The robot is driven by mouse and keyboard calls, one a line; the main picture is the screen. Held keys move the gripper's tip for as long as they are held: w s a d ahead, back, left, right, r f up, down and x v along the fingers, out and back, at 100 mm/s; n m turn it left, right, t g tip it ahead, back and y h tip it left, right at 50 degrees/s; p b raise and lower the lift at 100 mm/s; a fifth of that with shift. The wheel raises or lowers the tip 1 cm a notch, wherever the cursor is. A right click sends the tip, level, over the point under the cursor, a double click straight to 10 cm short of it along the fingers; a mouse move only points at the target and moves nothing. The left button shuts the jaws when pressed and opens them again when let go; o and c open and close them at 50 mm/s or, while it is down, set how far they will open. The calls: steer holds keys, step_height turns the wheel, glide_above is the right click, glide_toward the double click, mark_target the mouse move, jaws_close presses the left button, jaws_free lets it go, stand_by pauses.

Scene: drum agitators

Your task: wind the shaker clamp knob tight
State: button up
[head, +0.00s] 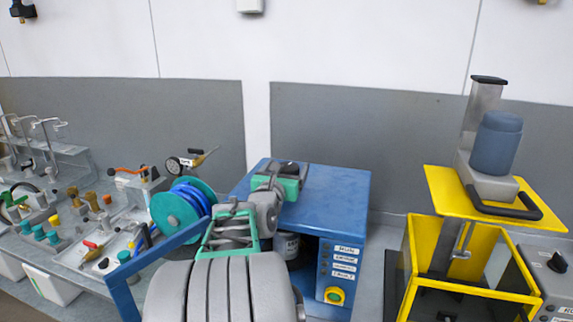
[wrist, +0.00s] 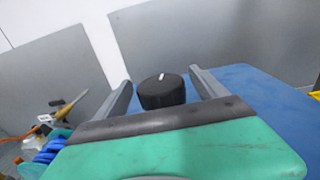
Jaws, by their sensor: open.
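The shaker is a blue box-shaped machine (head: 340,192) at the middle of the head view. Its clamp knob (wrist: 162,91) is black and round with a white mark on top, and it stands on the blue top face. In the head view the knob (head: 289,168) is partly hidden by my gripper (head: 286,166). In the wrist view my gripper (wrist: 160,79) is open, with one grey finger on each side of the knob. Gaps show between the fingers and the knob, so contact is not visible. The knob's lower part is hidden behind the gripper's dark edge.
A yellow-framed machine (head: 480,205) with a dark blue container stands at the right. A blue hose reel (head: 183,208) and a bench crowded with valves and fittings are at the left. A labelled panel with a yellow-green button (head: 334,295) is on the shaker's front. A grey wall panel stands behind.

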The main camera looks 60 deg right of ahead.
steer(key=shift+d, duration=0.1)
steer(key=shift+w, duration=0.1)
steer(key=c, duration=1.4)
